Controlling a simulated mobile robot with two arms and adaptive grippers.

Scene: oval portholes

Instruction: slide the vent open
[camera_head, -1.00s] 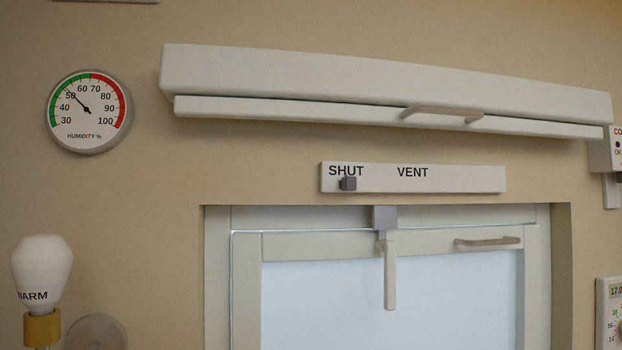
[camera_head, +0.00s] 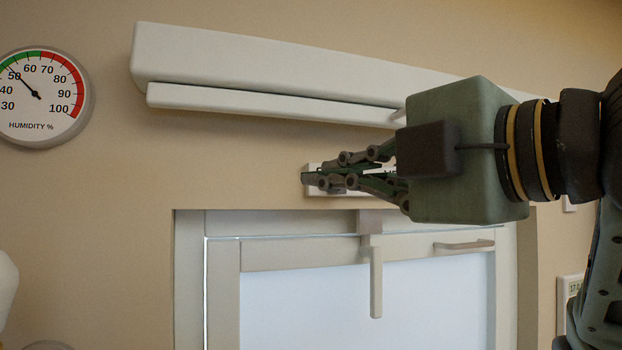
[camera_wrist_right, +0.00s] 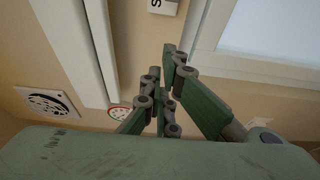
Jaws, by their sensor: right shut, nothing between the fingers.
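The vent strip (camera_head: 346,193) is a white bar on the wall above the window, mostly hidden behind my right gripper. Its lettering and grey slider knob are covered in the head view. My right gripper (camera_head: 316,181) reaches in from the right with its fingers shut and empty. Its tips overlap the strip's left end; I cannot tell whether they touch it. In the right wrist view the shut fingertips (camera_wrist_right: 163,66) point up, below the strip's end (camera_wrist_right: 163,5), where a letter S shows. A gap shows there between tips and strip. My left gripper is out of view.
A long white housing (camera_head: 250,65) juts out above the strip. Below is a recessed window (camera_head: 300,300) with a hanging lever (camera_head: 376,283) and a handle (camera_head: 464,245). A humidity dial (camera_head: 40,98) hangs at left. A round grille (camera_wrist_right: 47,101) shows in the wrist view.

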